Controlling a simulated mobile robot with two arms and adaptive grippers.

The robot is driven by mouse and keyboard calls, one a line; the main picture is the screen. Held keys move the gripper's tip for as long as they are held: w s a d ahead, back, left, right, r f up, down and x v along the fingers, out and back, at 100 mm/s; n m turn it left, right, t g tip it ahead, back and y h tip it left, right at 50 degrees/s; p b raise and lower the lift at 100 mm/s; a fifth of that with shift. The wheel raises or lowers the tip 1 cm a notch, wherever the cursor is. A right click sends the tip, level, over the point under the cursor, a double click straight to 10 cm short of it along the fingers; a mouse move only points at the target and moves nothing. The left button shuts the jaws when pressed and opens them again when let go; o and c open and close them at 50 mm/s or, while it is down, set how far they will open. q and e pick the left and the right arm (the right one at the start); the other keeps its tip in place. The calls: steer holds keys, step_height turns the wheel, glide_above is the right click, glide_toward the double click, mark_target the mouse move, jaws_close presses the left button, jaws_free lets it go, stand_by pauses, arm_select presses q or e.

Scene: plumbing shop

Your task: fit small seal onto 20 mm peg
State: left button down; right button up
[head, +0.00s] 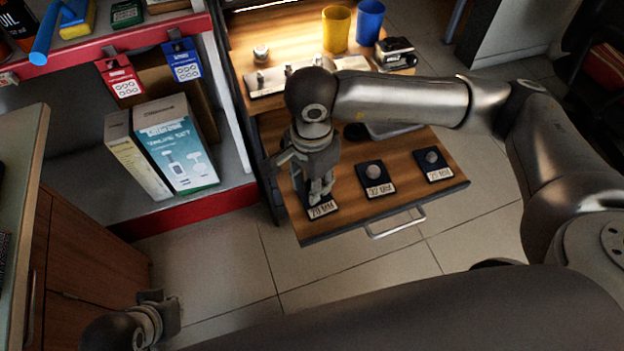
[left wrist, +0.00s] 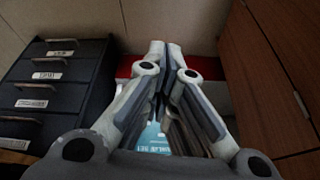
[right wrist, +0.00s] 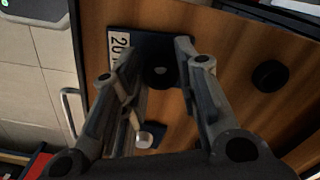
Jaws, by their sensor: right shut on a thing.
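My right gripper (head: 318,196) is low over the dark base marked 20 MM (head: 322,209) at the drawer's left front. In the right wrist view its fingers (right wrist: 160,75) close on a small black round seal (right wrist: 158,79), above the same base (right wrist: 146,42). A small light spot shows within the seal, perhaps the peg's top. I cannot tell whether the seal is around the peg or just above it; the head view hides this behind the fingers. My left gripper (head: 155,301) is empty, its fingertips nearly together in the left wrist view (left wrist: 165,47).
The 32 MM peg (head: 373,171) and 25 MM peg (head: 431,157) stand to the right on the open drawer. Another black ring (right wrist: 270,75) lies farther back. Yellow (head: 336,28) and blue (head: 370,22) cups stand behind. Shelves with boxes (head: 175,145) are at left.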

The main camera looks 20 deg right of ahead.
arm_select(q)
steer(key=shift+w, duration=0.1)
stand_by(0.5)
steer(key=shift+w+d+r+t+h+b, duration=0.1)
steer(key=shift+w+d+r+t, duration=0.1)
steer(key=shift+w+t, duration=0.3)
steer(key=shift+w+d+r+t+h+b, duration=0.1)
steer(key=shift+w+d+r+t+b, duration=0.1)
steer(key=shift+w, duration=0.5)
steer(key=shift+w+d+r+t+h+b, duration=0.1)
steer(key=shift+w+d+t, duration=0.15)
steer(key=shift+w, duration=0.35)
steer(key=shift+w+t, duration=0.25)
steer(key=shift+w, duration=0.05)
arm_select(e)
steer(key=shift+f, duration=0.15)
arm_select(q)
steer(key=shift+w+d+r+t, duration=0.15)
steer(key=shift+w+r+t, duration=0.05)
steer(key=shift+w, duration=0.15)
steer(key=shift+w+d+r+t, duration=0.15)
steer(key=shift+w+t, duration=0.05)
steer(key=shift+w, duration=0.15)
arm_select(e)
steer(key=shift+f, duration=0.1)
